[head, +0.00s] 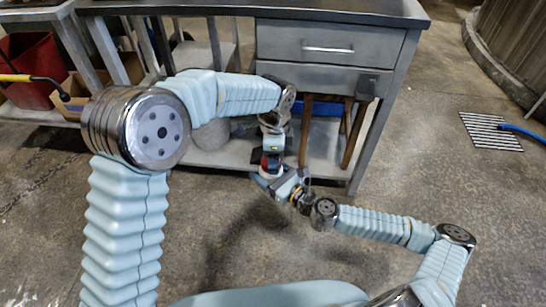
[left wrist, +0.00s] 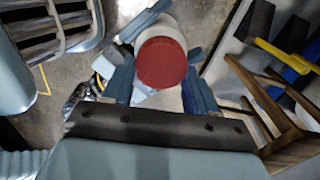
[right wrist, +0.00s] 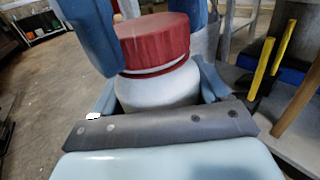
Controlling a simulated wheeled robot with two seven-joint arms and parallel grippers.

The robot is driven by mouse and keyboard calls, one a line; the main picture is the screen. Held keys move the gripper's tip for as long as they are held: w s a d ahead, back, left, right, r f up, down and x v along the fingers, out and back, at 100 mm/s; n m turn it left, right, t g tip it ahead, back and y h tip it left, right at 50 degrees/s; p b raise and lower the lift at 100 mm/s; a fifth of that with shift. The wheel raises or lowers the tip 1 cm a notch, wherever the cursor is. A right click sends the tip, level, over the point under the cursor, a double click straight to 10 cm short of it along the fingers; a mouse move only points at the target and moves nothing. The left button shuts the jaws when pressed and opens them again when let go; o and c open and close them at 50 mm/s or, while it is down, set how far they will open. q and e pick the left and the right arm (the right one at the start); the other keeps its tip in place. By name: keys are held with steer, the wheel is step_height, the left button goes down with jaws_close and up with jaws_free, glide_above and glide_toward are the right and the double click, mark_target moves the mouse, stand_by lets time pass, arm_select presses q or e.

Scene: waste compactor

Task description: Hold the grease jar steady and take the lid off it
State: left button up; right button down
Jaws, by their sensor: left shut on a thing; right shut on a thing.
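The grease jar is a white round pot (right wrist: 158,88) with a ribbed red lid (right wrist: 153,42) on its top in the right wrist view. In the head view the lid (head: 271,161) is small and partly hidden between my grippers. My right gripper (head: 277,181) is shut around the white body from the side, below the lid. My left gripper (head: 272,146) points down from above, shut on the red lid, with a finger on each side. The left wrist view shows the lid (left wrist: 162,62) from above between these fingers. I cannot tell whether the lid is loose.
A grey metal workbench with drawers (head: 330,48) stands behind the jar, its lower shelf (head: 215,150) close by. Wooden stool legs (head: 354,135) and a blue item (head: 325,108) are under it. A red bin (head: 30,65) is at left.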

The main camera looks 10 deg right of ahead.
arm_select(q)
steer(key=n, duration=0.4)
steer(key=w+n, duration=0.1)
steer(key=n, duration=0.1)
steer(key=shift+r, duration=0.2)
arm_select(e)
steer(key=shift+s+a+r, duration=0.1)
steer(key=shift+s+a, duration=0.25)
steer(key=shift+a, duration=0.05)
arm_select(q)
steer(key=n, duration=0.7)
steer(key=shift+a, duration=0.25)
steer(key=n, duration=0.6)
steer(key=shift+a, duration=0.2)
steer(key=n, duration=0.5)
steer(key=shift+s, duration=0.15)
arm_select(e)
steer(key=shift+d, duration=0.1)
arm_select(q)
steer(key=shift+a, duration=0.1)
arm_select(e)
steer(key=shift+w, duration=0.1)
arm_select(q)
steer(key=shift+r, duration=0.1)
steer(key=shift+r, duration=0.95)
arm_select(e)
steer(key=shift+d, duration=0.1)
